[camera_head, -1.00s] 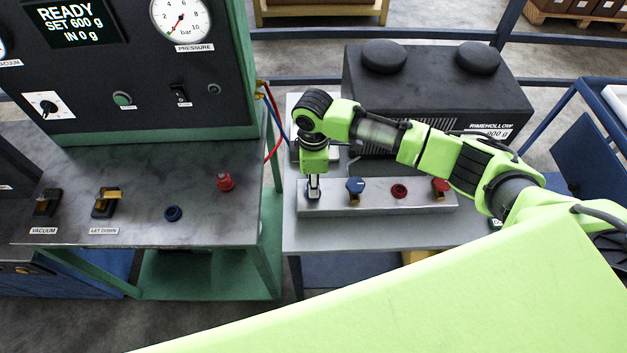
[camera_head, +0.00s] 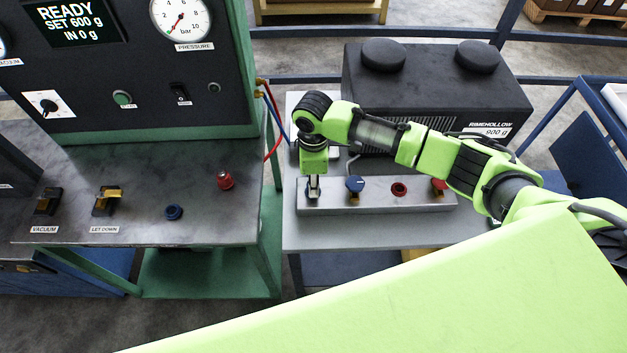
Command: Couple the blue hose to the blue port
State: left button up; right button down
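My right gripper (camera_head: 313,192) points straight down at the left end of the grey manifold block (camera_head: 378,203). Its narrow fingertips are at a dark blue fitting there, which they mostly cover; whether they are shut on it is too small to tell. The blue hose (camera_head: 280,123) runs from the green bench's side toward the manifold and passes out of sight behind my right arm. Its coupling end is not clearly visible. A dark blue ring (camera_head: 173,212) sits on the grey bench top, empty. My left gripper is not in view.
Along the manifold are a blue knob (camera_head: 355,184), a red ring port (camera_head: 399,189) and a red knob (camera_head: 439,184). A red coupling (camera_head: 224,180) stands on the bench, with a red hose (camera_head: 277,142) nearby. A black Rimehollow unit (camera_head: 430,95) stands behind my arm.

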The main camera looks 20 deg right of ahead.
jog(key=shift+f, duration=0.2)
jog(key=c, duration=1.6)
grip_release()
jog(key=shift+c, duration=0.2)
notch_tip(320, 180, up, 12)
